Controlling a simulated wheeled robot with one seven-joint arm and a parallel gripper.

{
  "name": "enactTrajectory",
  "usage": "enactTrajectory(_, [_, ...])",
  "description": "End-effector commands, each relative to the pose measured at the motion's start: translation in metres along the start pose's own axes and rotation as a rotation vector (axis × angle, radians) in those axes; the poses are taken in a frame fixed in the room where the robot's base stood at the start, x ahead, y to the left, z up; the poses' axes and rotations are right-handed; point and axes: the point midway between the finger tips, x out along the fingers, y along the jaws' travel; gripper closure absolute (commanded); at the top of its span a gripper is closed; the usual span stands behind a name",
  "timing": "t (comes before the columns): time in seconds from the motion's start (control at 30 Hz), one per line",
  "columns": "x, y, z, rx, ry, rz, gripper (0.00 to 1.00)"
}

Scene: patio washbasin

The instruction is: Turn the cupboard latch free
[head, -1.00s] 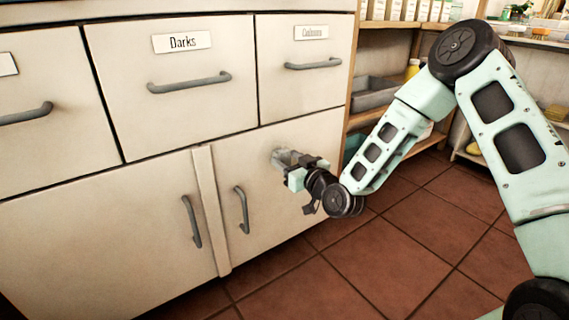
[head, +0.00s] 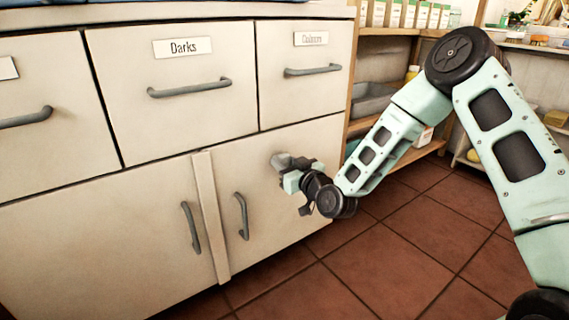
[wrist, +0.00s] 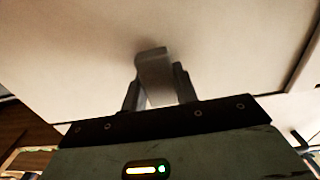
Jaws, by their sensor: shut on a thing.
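The cupboard latch (head: 281,161) is a small grey piece on the upper part of the right cupboard door (head: 280,205). In the wrist view the latch (wrist: 152,68) shows as a grey bar standing out from the pale door, between the two dark fingers. My gripper (wrist: 160,92) is shut on the latch. In the head view my gripper (head: 291,171) reaches the door from the right and hides part of the latch. The cupboard door lies flat in the cabinet front.
Two upright grey handles, left (head: 191,228) and right (head: 241,216), flank the centre post (head: 212,217). Drawers with grey bar handles, one labelled Darks (head: 182,46), sit above. Shelves (head: 390,31) stand behind at right. The tiled floor (head: 390,250) is clear.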

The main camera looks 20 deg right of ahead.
Motion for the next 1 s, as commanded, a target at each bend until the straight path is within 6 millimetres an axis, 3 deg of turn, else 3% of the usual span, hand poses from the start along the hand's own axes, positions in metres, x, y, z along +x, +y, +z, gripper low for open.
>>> enactTrajectory(0.37, [0.0002,-0.0034,-0.0005,-0.226,0.0,-0.004,0.94])
enactTrajectory(1.0, [0.0,-0.006,0.0028,-0.832,0.0,-0.003,0.94])
